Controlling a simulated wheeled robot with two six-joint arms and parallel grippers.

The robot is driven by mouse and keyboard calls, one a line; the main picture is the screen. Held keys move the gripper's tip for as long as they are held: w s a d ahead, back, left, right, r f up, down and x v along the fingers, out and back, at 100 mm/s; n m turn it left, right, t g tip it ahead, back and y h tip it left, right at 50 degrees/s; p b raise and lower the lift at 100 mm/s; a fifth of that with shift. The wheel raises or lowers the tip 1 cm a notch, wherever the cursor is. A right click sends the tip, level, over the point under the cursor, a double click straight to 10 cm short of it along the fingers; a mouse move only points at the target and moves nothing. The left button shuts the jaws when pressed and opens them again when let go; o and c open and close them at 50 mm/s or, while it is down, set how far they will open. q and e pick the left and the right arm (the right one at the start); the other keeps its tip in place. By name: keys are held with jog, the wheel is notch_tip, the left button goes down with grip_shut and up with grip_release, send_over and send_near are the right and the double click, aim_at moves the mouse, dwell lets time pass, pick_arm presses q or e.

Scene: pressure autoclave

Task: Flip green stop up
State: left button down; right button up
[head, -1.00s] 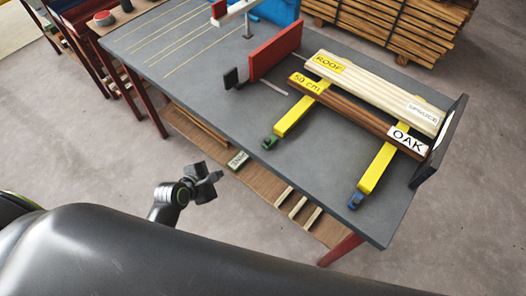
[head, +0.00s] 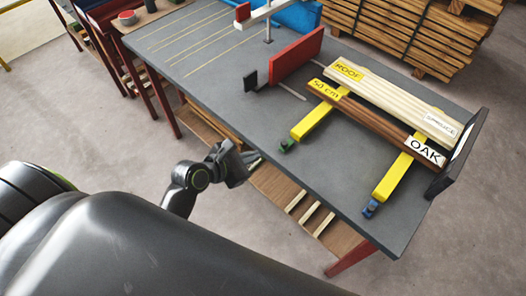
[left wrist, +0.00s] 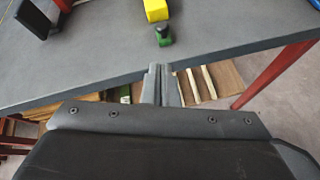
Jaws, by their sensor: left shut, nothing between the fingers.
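The green stop (head: 287,145) sits at the near end of the left yellow bar (head: 313,119), close to the table's front edge. In the left wrist view the green stop (left wrist: 164,36) is just beyond my fingertips, at the end of the yellow bar (left wrist: 156,10). My left gripper (head: 250,158) is off the table's front edge, left of and apart from the green stop. It also shows in the left wrist view (left wrist: 160,69), where its fingers are together and empty. Whether the stop lies flat or stands is hard to tell. My right gripper is not in view.
A blue stop (head: 370,209) ends the right yellow bar (head: 394,178). An OAK board (head: 375,123) and a pale SPRUCE board (head: 395,102) lie across the bars. A red fence (head: 297,56) and black end plate (head: 459,150) stand on the grey table (head: 215,75). Wood lies on a lower shelf.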

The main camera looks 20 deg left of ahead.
aim_at(280, 147)
pick_arm(q)
jog(key=x, duration=0.9)
jog(key=shift+w+d, duration=0.1)
jog(key=shift+w, duration=0.05)
